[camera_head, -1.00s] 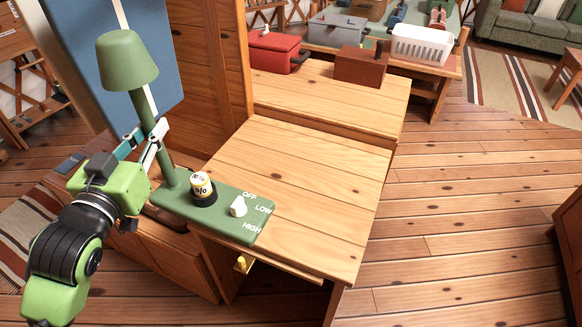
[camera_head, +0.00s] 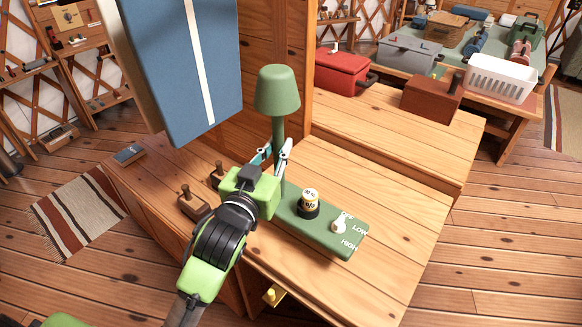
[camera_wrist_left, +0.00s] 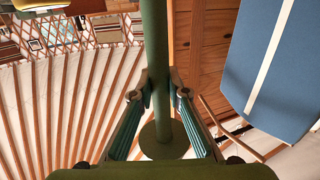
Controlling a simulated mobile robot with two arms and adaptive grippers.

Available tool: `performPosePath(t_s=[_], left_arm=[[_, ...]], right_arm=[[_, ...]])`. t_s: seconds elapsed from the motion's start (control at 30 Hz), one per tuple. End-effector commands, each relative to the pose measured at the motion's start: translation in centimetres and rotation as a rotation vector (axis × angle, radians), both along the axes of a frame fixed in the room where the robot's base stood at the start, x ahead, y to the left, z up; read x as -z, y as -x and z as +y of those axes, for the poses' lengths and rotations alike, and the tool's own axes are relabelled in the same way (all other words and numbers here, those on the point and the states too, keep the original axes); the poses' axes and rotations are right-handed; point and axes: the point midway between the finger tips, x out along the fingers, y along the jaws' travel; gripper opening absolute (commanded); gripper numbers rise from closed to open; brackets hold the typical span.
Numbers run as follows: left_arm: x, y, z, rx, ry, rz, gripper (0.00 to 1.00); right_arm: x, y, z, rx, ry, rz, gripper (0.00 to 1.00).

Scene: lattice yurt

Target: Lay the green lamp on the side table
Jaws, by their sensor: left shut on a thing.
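The green lamp (camera_head: 278,92) stands upright with its shade on top and its long green base (camera_head: 316,232) below. My left gripper (camera_head: 279,158) is shut on the lamp's post. In the left wrist view the green post (camera_wrist_left: 155,45) runs between my fingers. The base overlaps the left part of a wooden table (camera_head: 380,225) in the head view; I cannot tell whether it touches the top. My right gripper is not in view.
A blue panel (camera_head: 185,70) with a white stripe hangs behind my left arm. A red box (camera_head: 341,72), a brown box (camera_head: 431,98) and a white basket (camera_head: 500,78) stand farther back. The wooden table is bare right of the lamp. Small wooden pieces (camera_head: 193,202) lie left of my gripper.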

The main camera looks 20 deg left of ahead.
Motion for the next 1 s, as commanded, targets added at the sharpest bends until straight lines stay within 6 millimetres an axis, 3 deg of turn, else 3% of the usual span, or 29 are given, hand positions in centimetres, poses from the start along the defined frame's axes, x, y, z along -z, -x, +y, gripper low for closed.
performPosePath(t_s=[0.17, 0.57, 0.97, 1.0], left_arm=[[1.6, -0.8, -1.4, 0.000, 0.003, -0.007, 0.00], [5.7, -1.3, -2.3, 0.000, 0.002, -0.004, 0.00], [6.2, -1.3, -2.3, 0.001, 0.002, -0.007, 0.00], [6.4, -1.3, -2.3, 0.000, 0.000, -0.002, 0.23]], right_arm=[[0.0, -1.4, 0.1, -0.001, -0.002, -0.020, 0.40], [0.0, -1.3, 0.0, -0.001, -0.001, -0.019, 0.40], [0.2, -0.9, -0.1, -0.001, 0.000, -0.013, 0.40], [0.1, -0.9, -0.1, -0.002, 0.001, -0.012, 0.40]])
